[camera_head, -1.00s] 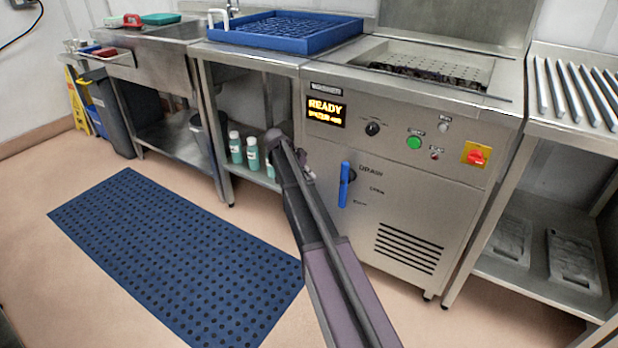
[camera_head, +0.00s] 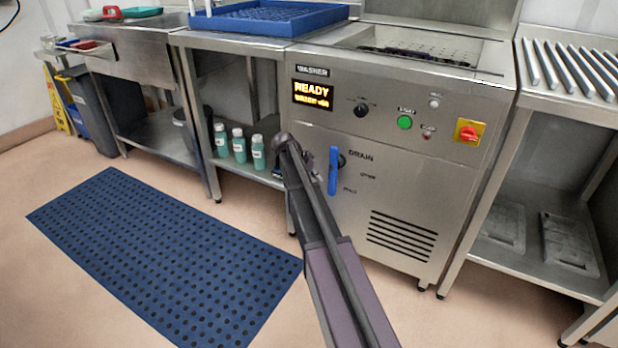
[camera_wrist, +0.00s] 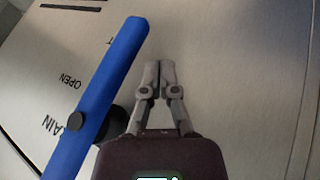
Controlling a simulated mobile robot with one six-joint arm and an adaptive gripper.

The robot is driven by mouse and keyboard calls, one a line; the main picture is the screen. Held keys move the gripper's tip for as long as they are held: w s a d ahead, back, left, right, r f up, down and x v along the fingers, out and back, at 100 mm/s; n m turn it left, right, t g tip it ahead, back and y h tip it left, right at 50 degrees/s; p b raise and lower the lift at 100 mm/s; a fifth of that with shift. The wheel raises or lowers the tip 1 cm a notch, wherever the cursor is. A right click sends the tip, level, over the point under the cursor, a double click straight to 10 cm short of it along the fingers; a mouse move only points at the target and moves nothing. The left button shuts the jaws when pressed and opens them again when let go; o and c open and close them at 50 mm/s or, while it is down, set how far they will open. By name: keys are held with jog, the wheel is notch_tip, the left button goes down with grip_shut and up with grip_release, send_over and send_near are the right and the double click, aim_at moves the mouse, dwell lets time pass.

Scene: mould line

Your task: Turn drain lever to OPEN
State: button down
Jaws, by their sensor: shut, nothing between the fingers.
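The blue drain lever (camera_head: 333,172) is on the washer front, beside the DRAIN label. It stands about vertical, with its longer part below the dark pivot (camera_head: 342,160). The words to its right are OPEN and, lower, a small one that looks like SHUT. In the wrist view the lever (camera_wrist: 108,83) runs diagonally, with the OPEN word (camera_wrist: 70,82) upside down to its left. My gripper (camera_wrist: 158,66) is shut and empty, to the right of the lever there, with a visible gap. In the head view I cannot make out its fingertips; my arm is left of the lever.
The washer (camera_head: 400,180) has a READY display, a green button (camera_head: 404,122) and a red switch (camera_head: 468,133) above and right of the lever. Bottles (camera_head: 239,145) stand on the shelf to the left. A blue mat (camera_head: 165,255) lies on open floor.

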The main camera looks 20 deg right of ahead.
jog(key=shift+s+d, duration=0.65)
jog(key=shift+s, duration=0.2)
jog(key=shift+s, duration=0.1)
